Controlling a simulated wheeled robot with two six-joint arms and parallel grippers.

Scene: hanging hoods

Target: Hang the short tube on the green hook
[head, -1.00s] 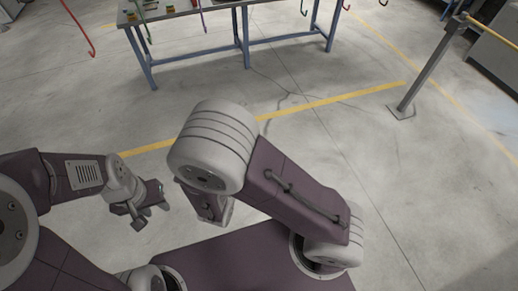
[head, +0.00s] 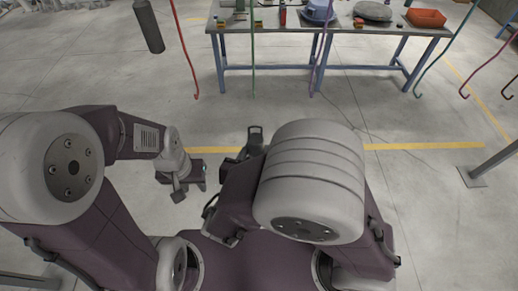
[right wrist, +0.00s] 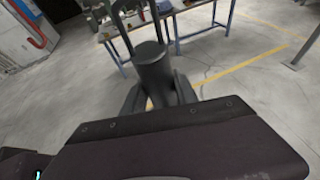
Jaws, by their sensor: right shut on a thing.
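In the right wrist view a dark grey tube (right wrist: 153,68) with a loop handle (right wrist: 128,22) at its top stands between the fingers of my right gripper (right wrist: 160,98), which is shut on it. In the head view the loop also shows dark (head: 255,134) behind my right arm, which hides most of the tube and gripper. A thin green hook (head: 253,62) hangs ahead, above and beyond the loop, apart from it. A teal-green hook (head: 436,67) hangs farther right. My left gripper (head: 172,188) is low on the left, open and empty.
A red hook (head: 185,55) and a purple hook (head: 320,50) hang on either side of the green one. Another dark cylinder (head: 149,26) hangs at upper left. Darker hooks (head: 485,68) hang at right. A table (head: 385,28) with small items stands behind. A post (head: 492,162) is at right.

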